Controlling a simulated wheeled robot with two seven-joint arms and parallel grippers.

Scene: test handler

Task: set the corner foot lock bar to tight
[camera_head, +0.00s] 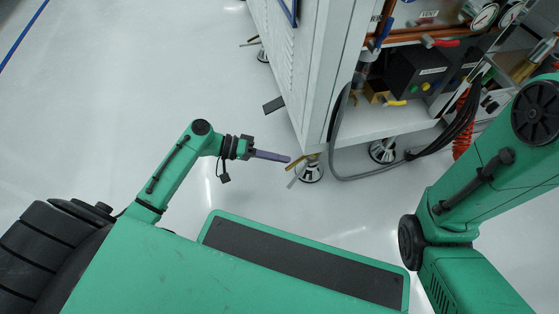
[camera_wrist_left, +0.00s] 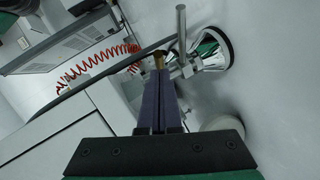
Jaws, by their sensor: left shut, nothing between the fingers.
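The corner foot (camera_head: 312,174) of the white cabinet is a round metal levelling foot on the floor. A brass-coloured bar (camera_head: 297,162) and a silver bar (camera_head: 296,177) stick out from its stem; I cannot tell which is the lock bar. In the left wrist view the foot (camera_wrist_left: 213,50) is at upper right, with the silver bar (camera_wrist_left: 181,28) pointing up and the brass piece (camera_wrist_left: 159,60) at my fingertips. My left gripper (camera_head: 288,158) is shut and empty, its purple fingers (camera_wrist_left: 160,98) close beside the brass bar; contact is unclear. My right gripper is out of view.
The white cabinet (camera_head: 290,75) stands just above the foot. A grey hose (camera_head: 345,178) loops on the floor to its right, near another foot (camera_head: 383,151). A dark flat plate (camera_head: 273,104) juts from the cabinet's left side. The floor to the left is clear.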

